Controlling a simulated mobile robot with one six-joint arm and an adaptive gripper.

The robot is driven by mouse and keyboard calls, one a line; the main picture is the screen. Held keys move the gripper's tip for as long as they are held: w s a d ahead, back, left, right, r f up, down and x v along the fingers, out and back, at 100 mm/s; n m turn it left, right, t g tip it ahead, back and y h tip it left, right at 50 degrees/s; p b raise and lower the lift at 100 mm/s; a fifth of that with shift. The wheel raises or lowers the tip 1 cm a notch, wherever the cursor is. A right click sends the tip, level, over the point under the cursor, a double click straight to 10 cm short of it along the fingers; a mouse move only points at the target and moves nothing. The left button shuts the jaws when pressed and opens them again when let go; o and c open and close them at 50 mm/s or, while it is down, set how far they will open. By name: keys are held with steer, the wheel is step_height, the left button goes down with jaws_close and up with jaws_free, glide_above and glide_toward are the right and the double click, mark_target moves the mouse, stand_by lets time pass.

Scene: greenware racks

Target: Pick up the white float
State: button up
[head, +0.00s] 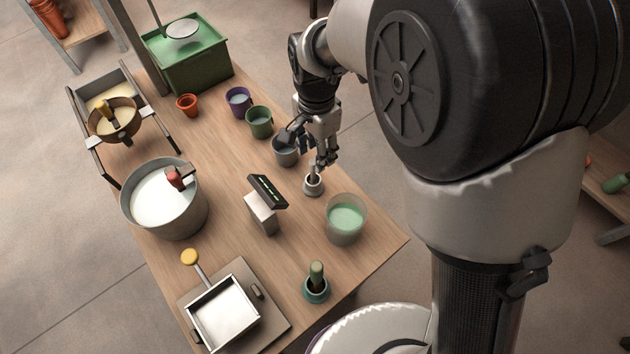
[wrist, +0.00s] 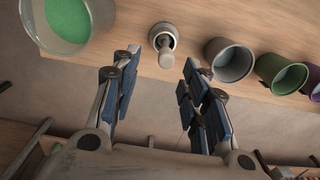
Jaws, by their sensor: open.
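The white float (wrist: 166,58) shows in the wrist view as a pale rounded stem standing in a small grey round holder (wrist: 155,35). In the head view the float (head: 313,177) stands in its holder near the table's right edge, partly covered by a finger. My gripper (head: 305,150) is above and slightly behind it. In the wrist view my gripper (wrist: 158,60) is open, its blue-padded fingers spread on either side of the float's line. Nothing is held, and I cannot tell how far the fingertips are above the float.
A grey cup (head: 286,152) stands close to one finger, with green (head: 260,122) and purple (head: 238,101) cups beyond. A glass of green liquid (head: 345,220) stands nearer. A small display stand (head: 265,205) is left of the float. Bare table lies between them.

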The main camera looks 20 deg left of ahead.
mark_target(313, 162)
steer(key=f, duration=0.2)
steer(key=f+b, duration=0.1)
steer(key=f, duration=0.1)
steer(key=a+f+b, duration=0.1)
steer(key=f, duration=0.1)
steer(key=shift+d+r, duration=0.1)
steer(key=shift+c, duration=0.5)
steer(key=c, duration=0.9)
steer(key=shift+o, duration=0.2)
